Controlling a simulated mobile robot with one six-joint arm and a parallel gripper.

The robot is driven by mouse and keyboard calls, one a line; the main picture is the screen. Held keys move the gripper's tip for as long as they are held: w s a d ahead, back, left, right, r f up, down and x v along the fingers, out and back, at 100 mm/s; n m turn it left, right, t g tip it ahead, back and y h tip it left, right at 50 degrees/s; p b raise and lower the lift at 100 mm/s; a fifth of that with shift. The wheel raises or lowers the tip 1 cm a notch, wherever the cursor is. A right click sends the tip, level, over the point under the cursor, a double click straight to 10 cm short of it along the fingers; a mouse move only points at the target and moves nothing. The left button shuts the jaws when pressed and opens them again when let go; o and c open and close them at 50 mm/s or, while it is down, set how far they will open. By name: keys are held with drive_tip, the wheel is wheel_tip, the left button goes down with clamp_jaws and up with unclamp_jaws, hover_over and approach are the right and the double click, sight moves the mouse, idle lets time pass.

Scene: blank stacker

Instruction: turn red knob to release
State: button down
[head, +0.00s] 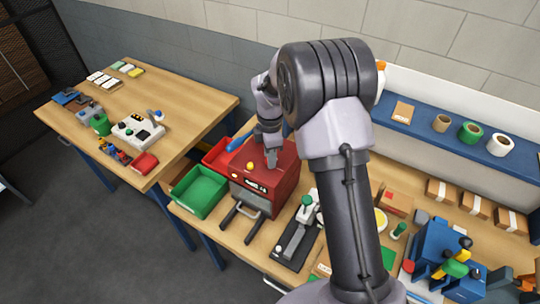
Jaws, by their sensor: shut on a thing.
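A red box-shaped machine (284,191) with a small label and a yellow button (250,166) stands on the wooden bench, with two dark bars sticking out of its front. My gripper (271,160) points down at the top of this machine, to the right of the yellow button. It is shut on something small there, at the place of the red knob. The knob itself cannot be made out, as the fingers and the red housing hide it.
A green bin (199,191) and a red bin (217,156) sit left of the machine. A dark fixture with a green knob (306,201) stands close on its right. A blue shelf (455,136) with tape rolls runs behind. A second table (190,107) stands at left.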

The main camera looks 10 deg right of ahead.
drive_tip(key=m, duration=0.5)
drive_tip(key=m+b, duration=0.1)
drive_tip(key=m, duration=0.3)
drive_tip(key=shift+m, duration=0.3)
drive_tip(key=m+b, duration=0.1)
drive_tip(key=m, duration=0.3)
drive_tip(key=shift+m+b, duration=0.5)
drive_tip(key=shift+m, duration=1.5)
drive_tip(key=c, duration=1.1)
unclamp_jaws()
drive_tip(key=shift+o, duration=0.2)
